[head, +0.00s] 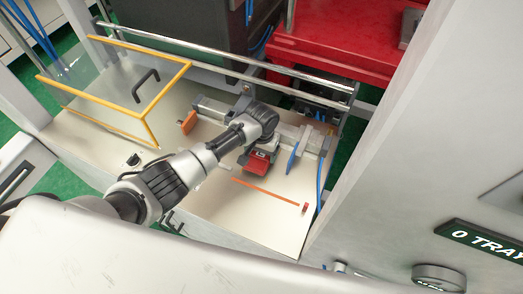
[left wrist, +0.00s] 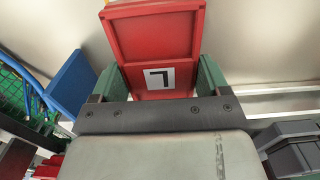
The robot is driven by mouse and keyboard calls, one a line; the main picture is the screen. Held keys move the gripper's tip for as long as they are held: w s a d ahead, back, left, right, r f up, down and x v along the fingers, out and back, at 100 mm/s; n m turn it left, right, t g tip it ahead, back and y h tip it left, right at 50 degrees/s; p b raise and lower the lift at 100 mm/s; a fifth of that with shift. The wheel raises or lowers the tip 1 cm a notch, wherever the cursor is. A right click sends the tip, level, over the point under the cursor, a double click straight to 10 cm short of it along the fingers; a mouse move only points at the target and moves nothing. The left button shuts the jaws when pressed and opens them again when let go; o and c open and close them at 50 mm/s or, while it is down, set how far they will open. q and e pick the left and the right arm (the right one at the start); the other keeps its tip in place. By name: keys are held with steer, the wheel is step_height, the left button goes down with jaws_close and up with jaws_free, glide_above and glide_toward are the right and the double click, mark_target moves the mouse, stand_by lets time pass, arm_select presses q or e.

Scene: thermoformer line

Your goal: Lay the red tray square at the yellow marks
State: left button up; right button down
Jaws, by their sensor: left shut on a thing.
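The red tray (head: 256,166) is small and sits in the jaws of my left gripper (head: 262,152), over the pale tabletop. In the left wrist view the tray (left wrist: 153,45) fills the top middle, with a raised rim and a white label bearing a black character. The green-padded fingers of my left gripper (left wrist: 160,78) close on its two sides. I cannot tell whether the tray touches the tabletop. I make out no yellow marks on the tabletop; an orange-red line (head: 265,190) runs across it in front of the tray. My right gripper is not in view.
A yellow-framed clear guard (head: 155,95) with a black handle stands at left. A grey rail with an orange block (head: 189,122) and a blue plate (head: 293,157) lies behind the tray. The plate also shows in the left wrist view (left wrist: 72,82). Front tabletop (head: 225,205) is mostly clear.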

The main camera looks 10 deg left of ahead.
arm_select(q)
steer(key=shift+f+b, duration=0.5)
steer(key=shift+f, duration=0.5)
steer(key=o, duration=1.2)
steer(key=shift+c, duration=0.2)
steer(key=shift+r, duration=0.1)
step_height(320, 180, up, 11)
steer(key=shift+f+b, duration=0.2)
steer(key=shift+b, duration=0.55)
steer(key=shift+s+f, duration=0.1)
